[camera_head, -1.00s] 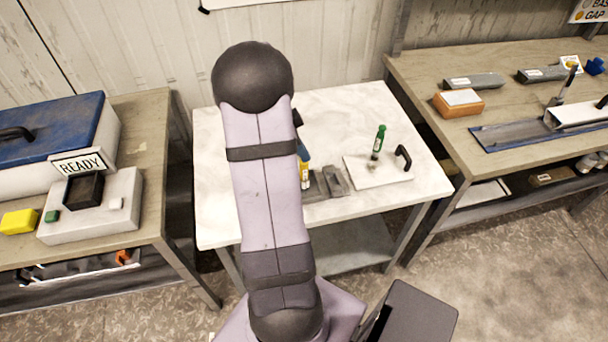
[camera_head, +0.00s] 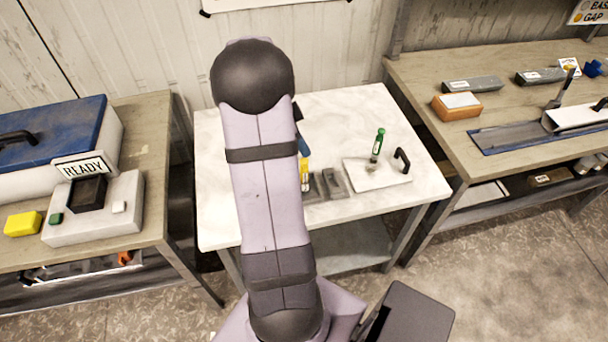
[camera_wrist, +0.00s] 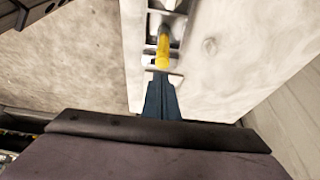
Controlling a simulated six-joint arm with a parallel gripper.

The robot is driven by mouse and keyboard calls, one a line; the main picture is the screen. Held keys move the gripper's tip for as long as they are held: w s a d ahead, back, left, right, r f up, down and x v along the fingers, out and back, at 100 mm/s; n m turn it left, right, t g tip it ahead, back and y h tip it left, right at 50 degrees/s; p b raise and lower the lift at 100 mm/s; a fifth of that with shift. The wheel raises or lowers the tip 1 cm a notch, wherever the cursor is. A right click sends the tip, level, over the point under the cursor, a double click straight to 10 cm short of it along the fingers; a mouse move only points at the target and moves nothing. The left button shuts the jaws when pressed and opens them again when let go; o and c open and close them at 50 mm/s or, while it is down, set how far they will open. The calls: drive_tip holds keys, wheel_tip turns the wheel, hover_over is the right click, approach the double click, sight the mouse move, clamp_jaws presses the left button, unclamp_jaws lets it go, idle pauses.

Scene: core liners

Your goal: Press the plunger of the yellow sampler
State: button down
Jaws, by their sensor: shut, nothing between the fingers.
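The yellow sampler (camera_head: 304,172) stands in the grey holder (camera_head: 335,191) on the white-topped table, partly hidden by my arm in the head view. In the wrist view the yellow sampler (camera_wrist: 163,50) shows just beyond my fingertips, within the slotted holder (camera_wrist: 178,32). My gripper (camera_wrist: 160,78) is shut and empty, with its dark blue fingers together. In the head view my gripper (camera_head: 303,148) is mostly behind my arm, directly above the sampler's top end. Whether the fingertips touch the plunger I cannot tell.
A green sampler (camera_head: 378,146) stands on a white plate (camera_head: 362,180) with a black handle (camera_head: 402,158), right of the holder. A left bench bears a grey device with a READY sign (camera_head: 82,166). A right bench holds several tools. The table's front right is clear.

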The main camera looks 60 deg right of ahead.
drive_tip(key=shift+r+p, duration=0.75)
drive_tip(key=shift+r, duration=0.95)
drive_tip(key=n, duration=0.3)
drive_tip(key=shift+w+d, duration=0.1)
drive_tip(key=shift+w, duration=0.05)
drive_tip(key=s+a+f+n+t+y, duration=0.1)
drive_tip(key=a+f+n+y, duration=0.15)
drive_tip(key=a+n, duration=0.4)
drive_tip(key=s+a+f+n+y, duration=0.1)
drive_tip(key=a+f+n, duration=0.3)
drive_tip(key=a+n, duration=0.3)
drive_tip(key=w+a+r+n+t, duration=0.1)
drive_tip(key=a+n, duration=0.4)
drive_tip(key=a, duration=0.7)
drive_tip(key=w+a+r+n+t, duration=0.1)
drive_tip(key=a+r+n, duration=0.2)
drive_tip(key=a, duration=1)
drive_tip(key=shift+w+a+r+n, duration=0.2)
drive_tip(key=shift+w+n, duration=0.15)
drive_tip(key=shift+n, duration=0.9)
